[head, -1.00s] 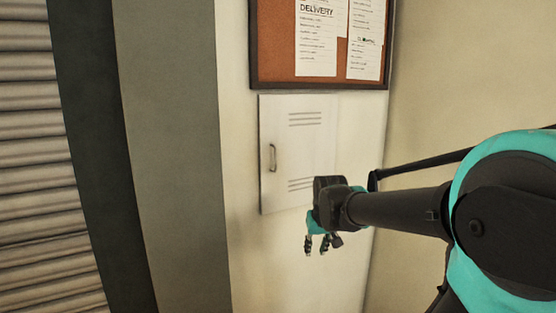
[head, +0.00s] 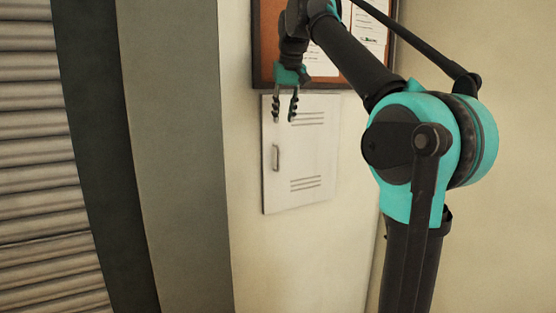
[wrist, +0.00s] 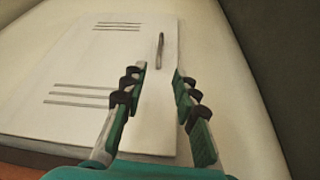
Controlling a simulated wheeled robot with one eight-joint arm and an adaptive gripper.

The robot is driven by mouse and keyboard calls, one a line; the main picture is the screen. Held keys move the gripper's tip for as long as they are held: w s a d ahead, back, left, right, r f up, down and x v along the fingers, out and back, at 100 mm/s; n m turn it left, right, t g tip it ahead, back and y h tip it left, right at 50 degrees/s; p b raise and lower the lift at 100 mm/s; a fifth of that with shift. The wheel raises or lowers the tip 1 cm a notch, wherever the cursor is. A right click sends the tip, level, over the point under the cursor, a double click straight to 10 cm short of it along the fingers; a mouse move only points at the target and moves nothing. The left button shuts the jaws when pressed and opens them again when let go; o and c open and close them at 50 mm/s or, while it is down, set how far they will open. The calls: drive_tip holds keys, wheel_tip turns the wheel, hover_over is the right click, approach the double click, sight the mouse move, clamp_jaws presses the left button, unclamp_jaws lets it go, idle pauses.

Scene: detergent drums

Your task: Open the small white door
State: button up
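The small white door (head: 298,155) is set in the cream wall and looks shut. It has slotted vents at top and bottom and a grey upright handle (head: 276,158) near its left edge. My gripper (head: 284,120) points down in front of the door's upper left part, above the handle and apart from it. In the wrist view the door (wrist: 95,75) fills the left and middle, and the handle (wrist: 160,48) shows beyond the fingertips, between their lines. My gripper (wrist: 160,75) is open there with nothing between its fingers.
A cork board (head: 268,50) with paper sheets hangs just above the door, behind my arm. A grey pillar (head: 175,150) and a ribbed shutter (head: 40,160) stand to the left. The wall below the door is clear.

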sight(278, 155)
drive_tip(key=x, duration=1.7)
drive_tip(key=shift+w+f, duration=0.1)
drive_tip(key=shift+w, duration=0.1)
clamp_jaws()
